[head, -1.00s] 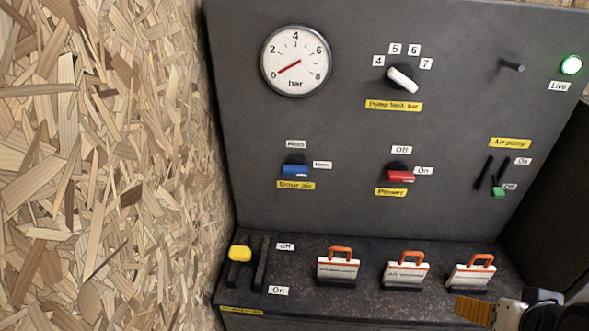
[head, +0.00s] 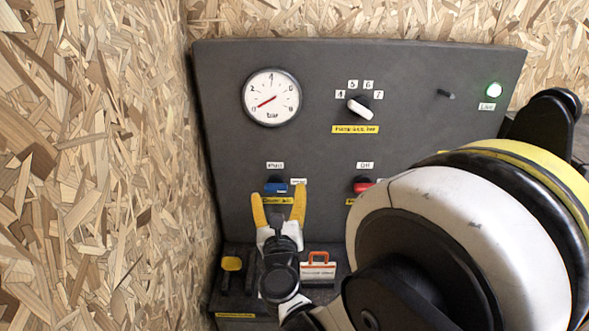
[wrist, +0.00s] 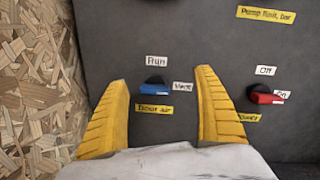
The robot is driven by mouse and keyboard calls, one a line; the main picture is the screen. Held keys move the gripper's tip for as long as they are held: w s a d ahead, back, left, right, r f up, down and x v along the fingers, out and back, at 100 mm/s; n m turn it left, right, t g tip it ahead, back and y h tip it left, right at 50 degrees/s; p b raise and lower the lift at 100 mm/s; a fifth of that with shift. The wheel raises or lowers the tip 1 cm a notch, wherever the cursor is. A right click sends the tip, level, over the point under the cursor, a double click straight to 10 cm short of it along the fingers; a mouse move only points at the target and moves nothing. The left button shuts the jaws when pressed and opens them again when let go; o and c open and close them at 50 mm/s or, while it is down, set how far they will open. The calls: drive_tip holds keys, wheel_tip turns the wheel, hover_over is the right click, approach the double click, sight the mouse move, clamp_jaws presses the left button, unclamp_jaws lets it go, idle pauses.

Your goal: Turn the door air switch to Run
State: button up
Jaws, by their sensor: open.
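The door air switch is a blue knob (head: 276,187) on a black base on the dark grey panel. Its handle points right, toward the Vent label (wrist: 182,87); the Run label (wrist: 157,62) is above it. A yellow Door air label (wrist: 153,109) is below it. My gripper (head: 279,193) is open, with two yellow ribbed fingers. In the wrist view the blue knob (wrist: 156,90) shows between the fingers (wrist: 162,77), nearer the left one. No contact is visible, and the remaining distance to the knob cannot be told.
The red Power knob (head: 363,185) is to the right of the right finger. The pump limit knob (head: 360,108) and the pressure gauge (head: 271,97) are higher up. A chipboard wall (head: 90,150) is close on the left.

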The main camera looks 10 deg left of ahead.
sight(275, 190)
wheel_tip(275, 190, down, 4)
drive_tip(key=s+a+f+m+h, duration=0.1)
drive_tip(key=s+m, duration=0.1)
drive_tip(key=m, duration=0.2)
drive_tip(key=b+x, duration=0.2)
drive_tip(key=x, duration=0.9)
drive_tip(key=shift+r, duration=0.1)
drive_tip(key=c, duration=1.2)
